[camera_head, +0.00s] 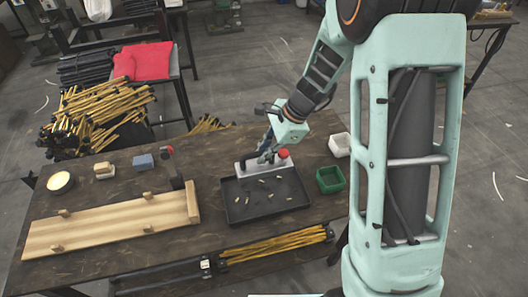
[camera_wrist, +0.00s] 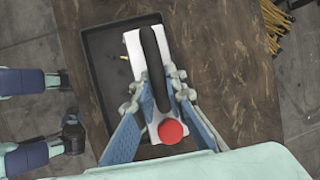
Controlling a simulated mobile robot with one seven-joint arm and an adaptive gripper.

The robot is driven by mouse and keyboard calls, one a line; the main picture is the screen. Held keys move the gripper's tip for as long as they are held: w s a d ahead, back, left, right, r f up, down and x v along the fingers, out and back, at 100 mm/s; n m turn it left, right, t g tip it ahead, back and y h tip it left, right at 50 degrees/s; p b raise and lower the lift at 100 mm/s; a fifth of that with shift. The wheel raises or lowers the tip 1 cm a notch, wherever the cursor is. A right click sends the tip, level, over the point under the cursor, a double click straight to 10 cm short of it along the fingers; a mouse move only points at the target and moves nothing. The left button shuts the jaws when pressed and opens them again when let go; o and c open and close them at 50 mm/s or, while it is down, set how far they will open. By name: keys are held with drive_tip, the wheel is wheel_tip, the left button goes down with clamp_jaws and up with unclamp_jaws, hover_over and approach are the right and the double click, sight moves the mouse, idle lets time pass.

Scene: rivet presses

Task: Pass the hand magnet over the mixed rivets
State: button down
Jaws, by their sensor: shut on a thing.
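The hand magnet (camera_head: 247,167) is a pale flat bar with a black handle and a red knob. In the wrist view the magnet (camera_wrist: 135,45) lies between my fingers, lengthwise over the right part of the tray. My gripper (camera_head: 265,156) is shut on its black handle; the fingers also show in the wrist view (camera_wrist: 158,88). The black tray (camera_head: 229,207) holds several small brass-coloured and pale rivets (camera_head: 265,178), scattered on its floor. The magnet is at the tray's far edge in the head view; its height above the tray is unclear. Its underside is hidden.
A green bin (camera_head: 329,181) and a white bin (camera_head: 341,145) stand right of the tray. A wooden board (camera_head: 110,225) lies at the left of the dark table (camera_head: 210,170). Small blocks and a round dish (camera_head: 60,183) sit behind it.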

wheel_tip(320, 180, down, 7)
drive_tip(key=b, duration=0.5)
drive_tip(key=shift+f+b, duration=0.2)
drive_tip(key=shift+b, duration=0.15)
drive_tip(key=s, duration=0.2)
drive_tip(key=s+d+b, duration=0.1)
drive_tip(key=s, duration=0.3)
drive_tip(key=shift+s+d+r, duration=0.1)
drive_tip(key=shift+d+r, duration=0.1)
drive_tip(key=shift+d, duration=0.2)
wheel_tip(320, 180, up, 7)
drive_tip(key=p, duration=0.6)
drive_tip(key=r+b, duration=0.1)
drive_tip(key=b, duration=0.2)
hover_over(260, 166)
drive_tip(key=a, duration=0.1)
drive_tip(key=shift+r, duration=0.2)
wheel_tip(260, 166, down, 9)
drive_tip(key=b, duration=0.7)
drive_tip(key=s, duration=0.2)
drive_tip(key=s+d+b, duration=0.1)
drive_tip(key=s, duration=0.1)
drive_tip(key=s+b, duration=0.1)
drive_tip(key=s, duration=0.1)
drive_tip(key=shift+s+d+r, duration=0.15)
drive_tip(key=shift+d+r, duration=0.1)
drive_tip(key=shift+d, duration=0.1)
wheel_tip(260, 166, up, 9)
drive_tip(key=p, duration=0.8)
